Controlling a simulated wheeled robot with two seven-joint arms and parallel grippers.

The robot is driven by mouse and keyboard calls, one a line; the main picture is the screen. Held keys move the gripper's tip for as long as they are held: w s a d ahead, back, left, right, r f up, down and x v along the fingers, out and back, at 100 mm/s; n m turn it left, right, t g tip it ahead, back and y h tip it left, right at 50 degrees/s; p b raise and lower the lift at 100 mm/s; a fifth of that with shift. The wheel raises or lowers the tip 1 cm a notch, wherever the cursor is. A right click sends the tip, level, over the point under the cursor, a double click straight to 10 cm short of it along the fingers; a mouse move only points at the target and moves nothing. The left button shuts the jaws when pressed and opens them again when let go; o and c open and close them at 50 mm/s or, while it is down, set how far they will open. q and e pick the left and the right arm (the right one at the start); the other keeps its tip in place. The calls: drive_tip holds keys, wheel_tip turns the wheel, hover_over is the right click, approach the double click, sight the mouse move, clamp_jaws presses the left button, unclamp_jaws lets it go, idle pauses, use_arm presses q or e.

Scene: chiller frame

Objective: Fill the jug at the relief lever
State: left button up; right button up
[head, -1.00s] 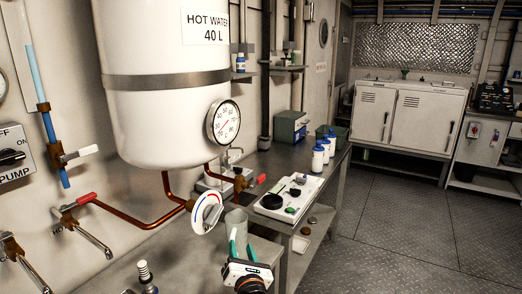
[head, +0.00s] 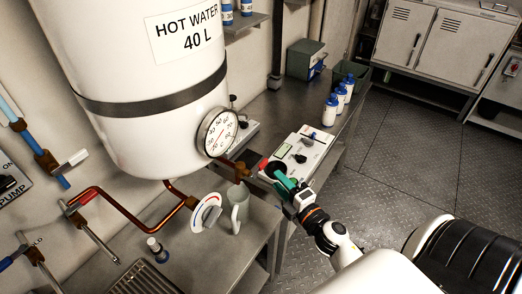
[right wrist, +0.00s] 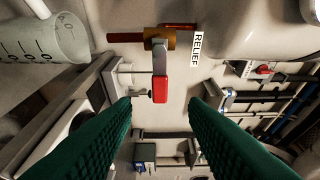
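The jug (head: 238,207) is grey and translucent and stands on the metal bench, just right of the round mixing dial (head: 205,213). Its graduated wall (right wrist: 48,42) shows at the upper left of the right wrist view. The red relief lever (head: 263,163) sits at the end of a copper pipe below the tank gauge. In the right wrist view the lever (right wrist: 160,88) hangs beside a RELIEF label, in the gap between my fingers. My right gripper (head: 278,178) has green fingers (right wrist: 160,108), spread apart with neither visibly touching the lever. My left gripper is out of view.
The white hot-water tank (head: 135,130) hangs above the bench. Several blue-capped bottles (head: 330,110) stand farther back.

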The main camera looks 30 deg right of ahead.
sight(265, 165)
drive_tip(key=w+p, duration=0.2)
drive_tip(key=w, duration=0.8)
drive_tip(key=shift+w, duration=0.4)
drive_tip(key=shift+c, duration=0.6)
clamp_jaws()
